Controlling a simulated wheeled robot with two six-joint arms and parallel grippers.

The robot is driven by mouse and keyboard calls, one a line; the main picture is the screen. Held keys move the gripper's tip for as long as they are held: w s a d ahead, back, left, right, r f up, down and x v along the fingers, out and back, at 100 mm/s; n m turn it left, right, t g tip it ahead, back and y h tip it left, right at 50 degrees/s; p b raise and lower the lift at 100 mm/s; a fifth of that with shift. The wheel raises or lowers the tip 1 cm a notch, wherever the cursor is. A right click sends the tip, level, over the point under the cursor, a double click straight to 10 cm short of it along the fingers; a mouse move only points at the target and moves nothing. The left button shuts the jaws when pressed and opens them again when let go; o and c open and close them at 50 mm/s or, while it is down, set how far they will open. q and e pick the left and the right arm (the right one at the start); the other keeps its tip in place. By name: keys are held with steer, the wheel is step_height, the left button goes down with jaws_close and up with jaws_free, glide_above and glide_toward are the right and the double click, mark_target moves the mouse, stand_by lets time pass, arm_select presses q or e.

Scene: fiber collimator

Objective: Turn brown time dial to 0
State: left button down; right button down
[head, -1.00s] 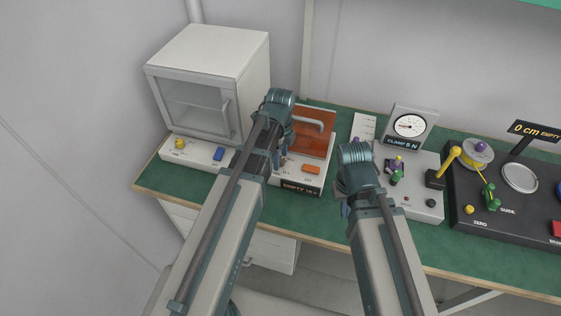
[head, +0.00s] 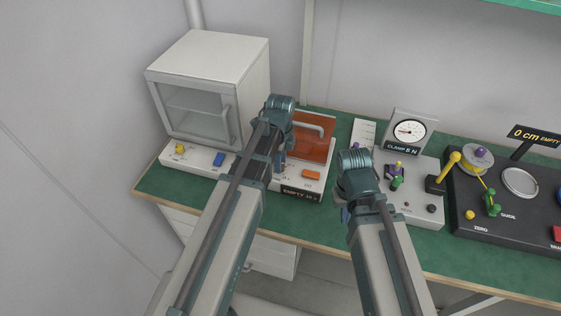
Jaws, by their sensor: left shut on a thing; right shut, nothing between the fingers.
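My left gripper (head: 280,162) reaches down to the panel of the device with the orange lid. It is shut on what appears to be the brown time dial, which its fingers and wrist hide almost wholly. The black display (head: 300,193) on the device's front reads EMPTY and a small number of seconds, hard to read, perhaps 10 s. An orange button (head: 312,174) lies just right of the fingers. My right gripper (head: 346,214) is shut and empty, mostly hidden under its wrist, in front of the clamp device.
The orange lid (head: 316,142) with a grey handle stands behind the dial. A white cabinet (head: 245,75) stands at the left, above a panel with a blue button (head: 219,159). The clamp device (head: 425,180) and black spool device (head: 500,220) stand right. The green front strip (head: 320,225) is clear.

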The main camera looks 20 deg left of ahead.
arm_select(q)
steer(key=n, duration=0.4)
steer(key=shift+n, duration=0.3)
steer(key=n, duration=0.4)
steer(key=shift+n, duration=0.3)
steer(key=n, duration=0.9)
steer(key=shift+w, duration=0.1)
steer(key=n, duration=1.3)
steer(key=shift+a+n, duration=0.1)
steer(key=shift+n, duration=2.3)
